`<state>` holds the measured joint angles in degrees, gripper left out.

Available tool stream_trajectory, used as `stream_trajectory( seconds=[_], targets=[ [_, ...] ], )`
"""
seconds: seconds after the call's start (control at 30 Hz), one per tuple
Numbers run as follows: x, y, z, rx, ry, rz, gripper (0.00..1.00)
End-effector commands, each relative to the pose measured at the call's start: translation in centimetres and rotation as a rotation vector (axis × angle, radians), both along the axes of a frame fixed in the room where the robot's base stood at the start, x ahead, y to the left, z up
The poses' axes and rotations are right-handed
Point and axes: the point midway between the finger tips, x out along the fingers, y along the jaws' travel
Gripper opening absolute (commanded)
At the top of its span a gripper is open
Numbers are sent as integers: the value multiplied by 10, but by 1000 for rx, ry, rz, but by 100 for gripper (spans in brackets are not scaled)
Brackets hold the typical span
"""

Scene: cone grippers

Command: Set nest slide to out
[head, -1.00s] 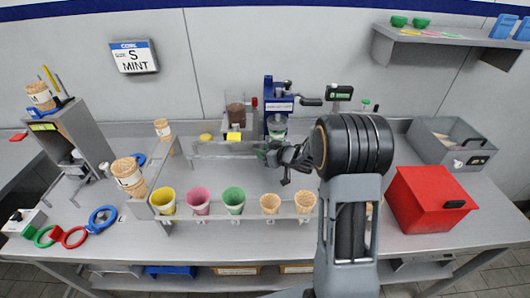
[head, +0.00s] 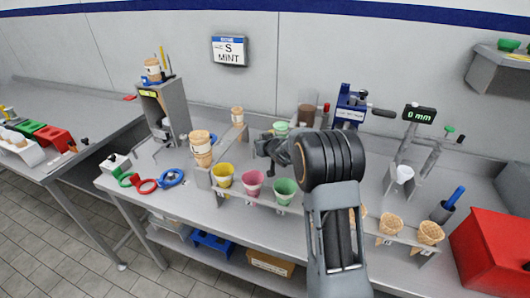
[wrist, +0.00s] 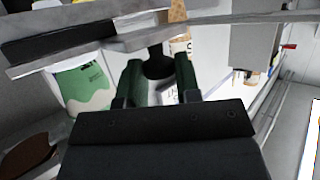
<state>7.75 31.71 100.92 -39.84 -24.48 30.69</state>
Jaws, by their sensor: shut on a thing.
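My gripper (head: 264,148) reaches left over the counter, behind the row of cone holders. In the wrist view my gripper (wrist: 157,75) is shut on a small dark round knob (wrist: 157,69), probably the nest slide's handle. A green and white cup (wrist: 82,85) is close by on the left; a green-topped cup (head: 281,126) shows just behind my gripper in the head view. The blue press (head: 351,105) stands behind and to the right. The slide's body and rail are mostly hidden by my arm, so its setting is hard to read.
The yellow cup (head: 223,174), pink cup (head: 253,182) and green cup (head: 285,190) stand in the front rack, with cones (head: 389,225) to the right. A stack of cones (head: 201,147) is left. A red box (head: 493,251) sits far right. A display (head: 419,114) reads 0 mm.

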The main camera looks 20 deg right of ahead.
Motion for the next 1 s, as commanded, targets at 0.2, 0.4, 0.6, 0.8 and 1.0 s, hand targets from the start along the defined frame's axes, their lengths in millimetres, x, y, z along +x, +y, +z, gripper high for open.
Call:
stream_trajectory(
  seconds=[0.2,0.4,0.6,0.8,1.0],
  targets=[
    [24,26,-2,0,1,-10,0],
    [34,39,-1,0,1,-11,0],
    [37,44,0,-1,1,-9,0],
    [37,46,1,0,-1,-6,0],
    [37,46,1,0,-2,-5,44]
  ],
)
